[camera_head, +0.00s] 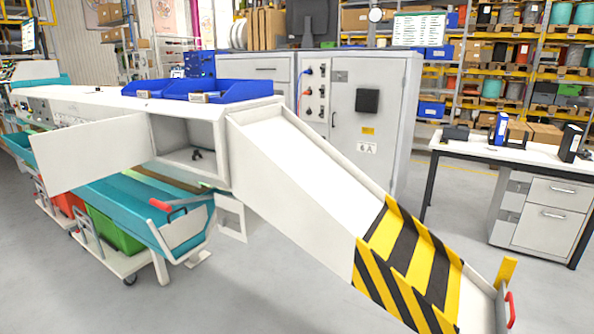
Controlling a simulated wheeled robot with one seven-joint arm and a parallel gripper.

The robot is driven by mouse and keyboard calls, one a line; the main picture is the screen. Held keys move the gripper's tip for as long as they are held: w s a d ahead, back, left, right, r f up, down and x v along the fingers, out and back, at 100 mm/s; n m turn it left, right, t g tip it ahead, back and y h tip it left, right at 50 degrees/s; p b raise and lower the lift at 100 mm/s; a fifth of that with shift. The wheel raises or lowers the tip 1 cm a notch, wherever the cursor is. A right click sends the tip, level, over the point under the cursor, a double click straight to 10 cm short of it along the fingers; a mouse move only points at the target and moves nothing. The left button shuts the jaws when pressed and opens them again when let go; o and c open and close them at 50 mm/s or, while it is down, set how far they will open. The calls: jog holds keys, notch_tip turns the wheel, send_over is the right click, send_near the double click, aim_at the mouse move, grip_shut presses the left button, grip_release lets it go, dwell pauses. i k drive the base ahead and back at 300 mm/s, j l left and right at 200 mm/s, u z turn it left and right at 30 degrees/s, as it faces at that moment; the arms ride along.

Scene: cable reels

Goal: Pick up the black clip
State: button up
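A small black object (196,154), which looks like the black clip, lies inside an open compartment (172,160) at the end of the long white bench. It is small in the picture, so its exact shape is hard to tell. It rests on the compartment floor, near the middle of the opening. The white door (92,153) of the compartment stands swung open to the left. My gripper is not in view.
A white chute (300,170) with yellow-black stripes slopes down right from the bench. Blue bins (235,91) sit on top. Grey floor is clear in front; a desk (470,152) stands right.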

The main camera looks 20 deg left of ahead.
aim_at(196, 152)
jog(key=i+u, duration=0.25)
jog(key=i, duration=0.35)
jog(key=i+u, duration=0.2)
jog(key=i, duration=0.4)
jog(key=i+l+u, duration=0.25)
jog(key=i, duration=0.3)
jog(key=i+u, duration=0.15)
jog(key=u, duration=0.75)
jog(key=i+j, duration=0.2)
jog(key=i, duration=0.25)
jog(key=i+j+z, duration=0.15)
jog(key=i, duration=0.3)
jog(key=i+j, duration=0.25)
jog(key=i, duration=0.2)
jog(key=z, duration=0.05)
